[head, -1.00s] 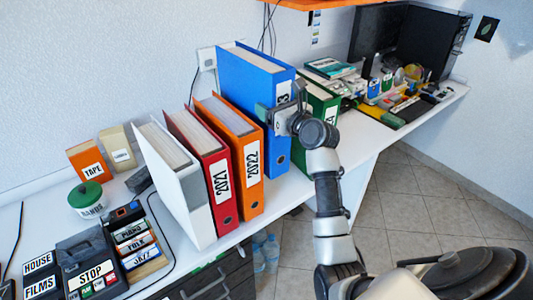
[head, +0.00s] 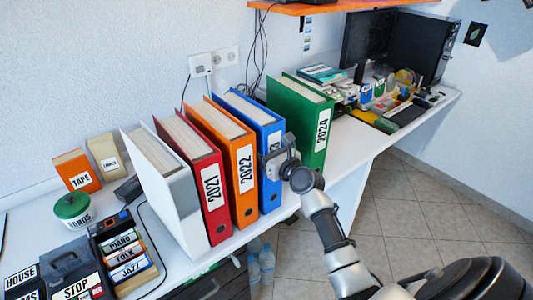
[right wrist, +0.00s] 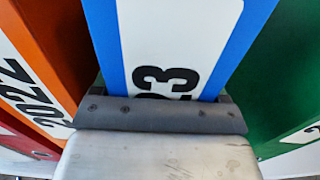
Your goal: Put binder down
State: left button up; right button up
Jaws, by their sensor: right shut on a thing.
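The blue binder (head: 266,120) stands upright on the white desk, in the row right of the orange 2022 binder (head: 238,150). Its label is partly covered by my right gripper (head: 277,160), which is shut on its spine. In the right wrist view the blue binder (right wrist: 183,40) fills the middle, with the label ending in "23" just beyond the gripper (right wrist: 160,112). The green 2024 binder (head: 308,115) stands to its right with a gap. My left gripper is not in view.
A red 2021 binder (head: 205,180) and a white binder (head: 168,195) stand left of the orange one. A tape box (head: 77,170), a green-lidded jar (head: 75,210) and a disc rack (head: 125,250) are further left. A keyboard and small items crowd the desk's far right.

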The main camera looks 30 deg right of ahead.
jog(key=shift+r, duration=0.25)
jog(key=o, duration=1.6)
jog(key=shift+f, duration=0.2)
jog(key=shift+s, duration=0.1)
